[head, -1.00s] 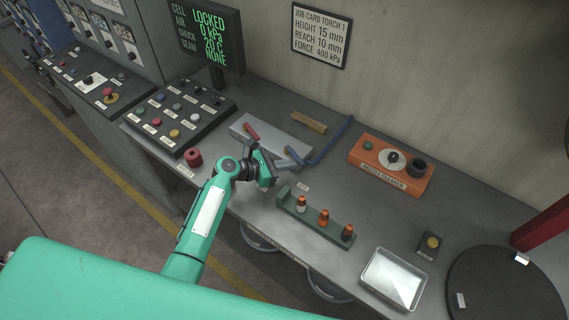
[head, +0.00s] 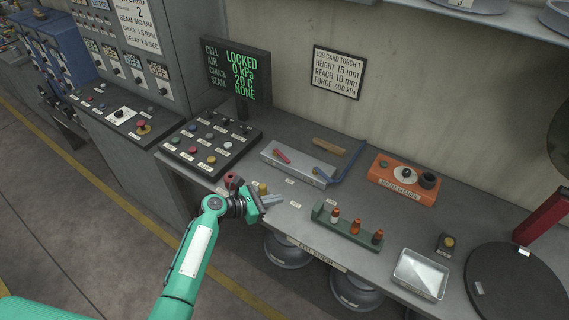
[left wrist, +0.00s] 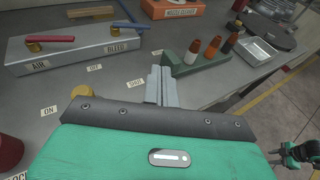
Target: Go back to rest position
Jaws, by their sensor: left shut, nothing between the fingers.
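My left gripper (head: 272,199) is shut and empty, held over the front edge of the grey bench (head: 300,215). In the left wrist view its closed fingers (left wrist: 162,87) point away towards the bench labels.
A green rack (head: 345,230) with orange-tipped nozzles stands right of the gripper. Further right are the orange nozzle cleaner (head: 404,179), a metal tray (head: 420,274) and a dark round plate (head: 515,287). A button panel (head: 209,143) is left. The floor in front is clear.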

